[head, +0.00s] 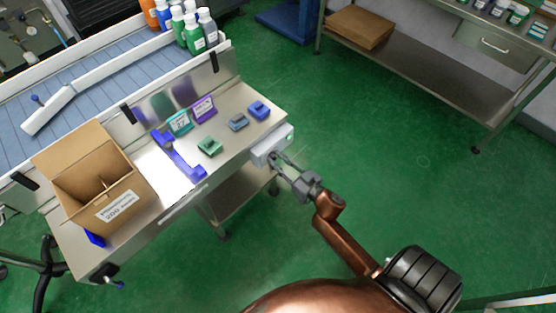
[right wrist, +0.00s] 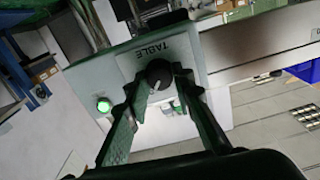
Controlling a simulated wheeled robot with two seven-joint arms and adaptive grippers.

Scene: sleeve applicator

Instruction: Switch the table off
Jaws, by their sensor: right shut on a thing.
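A pale switch box (head: 268,146) is fixed to the right end of the steel table (head: 235,97). In the right wrist view its plate is lettered "TABLE" (right wrist: 152,47) and carries a round black knob (right wrist: 159,72) with a white pointer mark. A green lamp (right wrist: 103,105) beside the knob is lit. My right gripper (head: 285,162) is at the box; in the right wrist view its fingers (right wrist: 158,84) are closed around the knob, one on each side. The knob is hidden in the head view. My left gripper is not in view.
A conveyor (head: 98,73) runs behind. Green floor to the right is clear.

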